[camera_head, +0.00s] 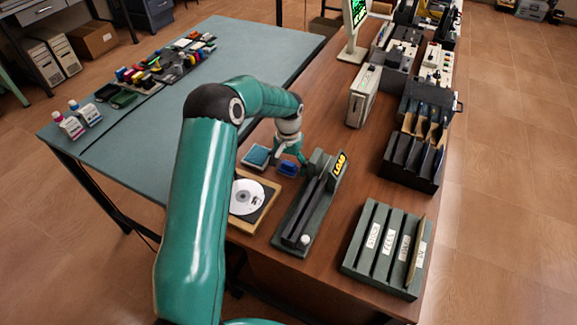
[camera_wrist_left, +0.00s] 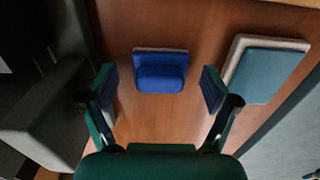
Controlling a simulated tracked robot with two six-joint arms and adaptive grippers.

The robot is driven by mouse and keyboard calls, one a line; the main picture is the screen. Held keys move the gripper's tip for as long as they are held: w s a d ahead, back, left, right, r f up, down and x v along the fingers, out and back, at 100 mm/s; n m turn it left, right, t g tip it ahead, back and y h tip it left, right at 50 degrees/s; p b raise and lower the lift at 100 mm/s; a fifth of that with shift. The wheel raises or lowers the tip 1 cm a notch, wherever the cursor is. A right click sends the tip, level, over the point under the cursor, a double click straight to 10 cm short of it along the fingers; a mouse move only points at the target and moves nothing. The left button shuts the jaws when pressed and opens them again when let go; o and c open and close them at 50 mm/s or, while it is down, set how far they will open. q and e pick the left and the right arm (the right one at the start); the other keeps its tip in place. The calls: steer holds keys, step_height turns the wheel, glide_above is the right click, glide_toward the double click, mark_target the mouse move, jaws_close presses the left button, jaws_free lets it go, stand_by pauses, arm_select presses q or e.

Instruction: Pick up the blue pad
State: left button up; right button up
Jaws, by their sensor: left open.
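The blue pad (camera_head: 288,169) lies on the brown wooden table, just left of the loader rail. In the left wrist view the blue pad (camera_wrist_left: 161,72) is a dark blue block on a pale base. It sits ahead of and between the fingers. My left gripper (camera_head: 291,153) is above the blue pad in the head view. In the left wrist view the left gripper (camera_wrist_left: 158,84) is open with nothing between its fingers. A teal pad (camera_wrist_left: 268,72) on a pale base lies to the right there, and it shows left of the blue pad in the head view (camera_head: 257,156). My right gripper is not in view.
A grey-green loader rail marked LOAD (camera_head: 318,210) stands close right of the blue pad. A disc (camera_head: 247,197) on a wooden tray lies in front. A slotted grey rack (camera_head: 385,250) and black holders (camera_head: 412,160) stand farther right. A pale box (camera_head: 362,95) stands behind.

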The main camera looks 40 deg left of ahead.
mark_target(289, 162)
arm_select(q)
steer(key=shift+f, duration=0.2)
steer(key=c, duration=1.2)
steer(key=shift+r, duration=0.2)
steer(key=shift+c, duration=0.2)
steer(key=shift+r, duration=0.55)
step_height(289, 162, up, 19)
steer(key=b, duration=0.1)
steer(key=shift+f, duration=0.2)
